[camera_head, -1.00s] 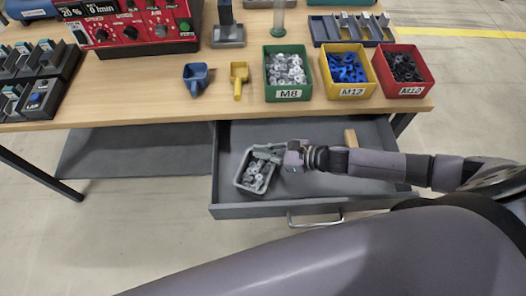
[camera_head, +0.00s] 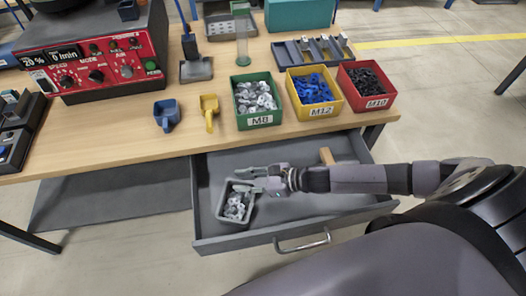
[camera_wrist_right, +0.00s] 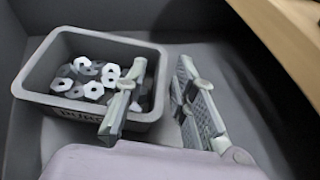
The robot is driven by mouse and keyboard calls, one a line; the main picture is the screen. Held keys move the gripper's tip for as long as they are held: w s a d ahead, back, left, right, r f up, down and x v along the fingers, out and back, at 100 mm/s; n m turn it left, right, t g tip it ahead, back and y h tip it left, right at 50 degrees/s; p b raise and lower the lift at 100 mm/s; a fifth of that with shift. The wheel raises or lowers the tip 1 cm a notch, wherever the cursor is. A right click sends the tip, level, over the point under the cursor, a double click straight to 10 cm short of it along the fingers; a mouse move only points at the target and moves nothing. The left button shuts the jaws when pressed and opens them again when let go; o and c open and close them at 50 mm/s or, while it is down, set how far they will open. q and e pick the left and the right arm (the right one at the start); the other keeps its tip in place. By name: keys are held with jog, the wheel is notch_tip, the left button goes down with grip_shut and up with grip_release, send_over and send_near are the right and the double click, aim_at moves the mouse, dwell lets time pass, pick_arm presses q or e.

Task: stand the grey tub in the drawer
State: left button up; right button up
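The grey tub (camera_head: 250,211) is in the left part of the open grey drawer (camera_head: 216,245), upright and apparently on its floor. It holds several pale metal nuts, and dark lettering, partly hidden, shows on its wall in the wrist view (camera_wrist_right: 40,98). My right gripper (camera_head: 243,181) is at the tub's far rim. In the wrist view my right gripper (camera_wrist_right: 158,108) has its fingers apart, one over the tub's inside and the other outside its wall. The outer finger shows a gap to the wall. My left gripper is out of view.
A small wooden block (camera_head: 326,156) lies at the drawer's back right. The table (camera_head: 120,146) overhangs the drawer's back. Green (camera_head: 262,121), yellow (camera_head: 318,109) and red (camera_head: 372,103) bins stand along its front edge. The drawer's right part is mostly free under my arm.

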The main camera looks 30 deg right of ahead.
jog(key=v, duration=1.1)
jog(key=shift+r, duration=0.1)
